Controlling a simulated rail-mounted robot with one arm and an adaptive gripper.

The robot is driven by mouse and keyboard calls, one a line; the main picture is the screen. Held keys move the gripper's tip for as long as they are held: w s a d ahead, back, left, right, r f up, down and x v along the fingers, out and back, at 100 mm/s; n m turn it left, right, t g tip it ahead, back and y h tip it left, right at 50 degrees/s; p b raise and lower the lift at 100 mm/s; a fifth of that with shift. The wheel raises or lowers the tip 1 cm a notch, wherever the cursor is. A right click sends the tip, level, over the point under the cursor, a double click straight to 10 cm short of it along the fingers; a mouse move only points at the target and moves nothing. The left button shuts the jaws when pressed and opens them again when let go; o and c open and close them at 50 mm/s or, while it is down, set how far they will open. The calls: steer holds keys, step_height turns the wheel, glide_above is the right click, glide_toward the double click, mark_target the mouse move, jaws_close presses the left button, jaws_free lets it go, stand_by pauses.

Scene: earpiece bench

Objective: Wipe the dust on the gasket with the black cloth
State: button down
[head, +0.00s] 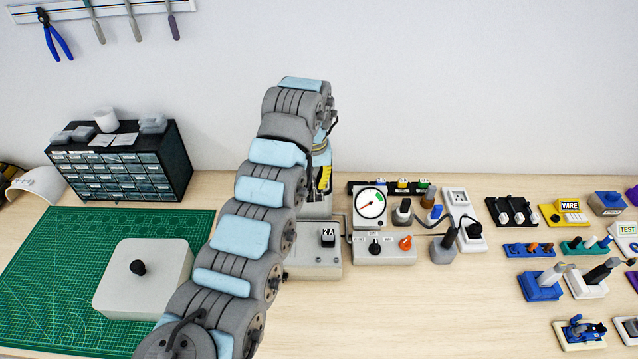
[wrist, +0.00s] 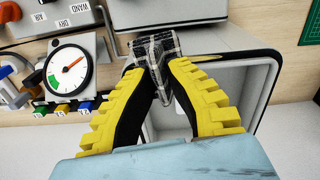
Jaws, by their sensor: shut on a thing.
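My gripper (wrist: 158,75) has yellow ribbed fingers, closed together at the tips on a bunched dark cloth with pale check lines (wrist: 155,47). In the wrist view the cloth is over the near-top edge of an open light grey box (wrist: 228,84). A black band, which looks like the gasket (wrist: 262,52), runs along the box's rim. A yellowish patch (wrist: 207,57) shows on the band just right of the cloth. I cannot tell whether the cloth touches the band. In the head view my arm hides most of the box, and only a little of my gripper (head: 324,178) shows.
A pale lid with a black knob (head: 143,280) lies on the green mat (head: 45,270) at left. A round dial (head: 370,203), switch boxes and plugs crowd the right. A drawer cabinet (head: 120,170) stands at the back left.

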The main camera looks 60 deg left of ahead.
steer(key=shift+s+a+f+p, duration=0.1)
steer(key=shift+s+a+p, duration=0.35)
steer(key=shift+s+a, duration=0.5)
steer(key=shift+s+a+p, duration=0.5)
steer(key=shift+s+a, duration=0.1)
steer(key=shift+s, duration=0.6)
steer(key=shift+s+a+f+p, duration=0.1)
steer(key=shift+s+a+p, duration=0.35)
steer(key=shift+s+a, duration=0.5)
steer(key=shift+s+d, duration=0.15)
steer(key=shift+d, duration=0.05)
steer(key=shift+r, duration=0.2)
step_height(320, 180, up, 6)
steer(key=p, duration=0.6)
steer(key=shift+p, duration=0.3)
step_height(320, 180, up, 3)
steer(key=shift+f+p, duration=0.1)
steer(key=shift+p, duration=0.75)
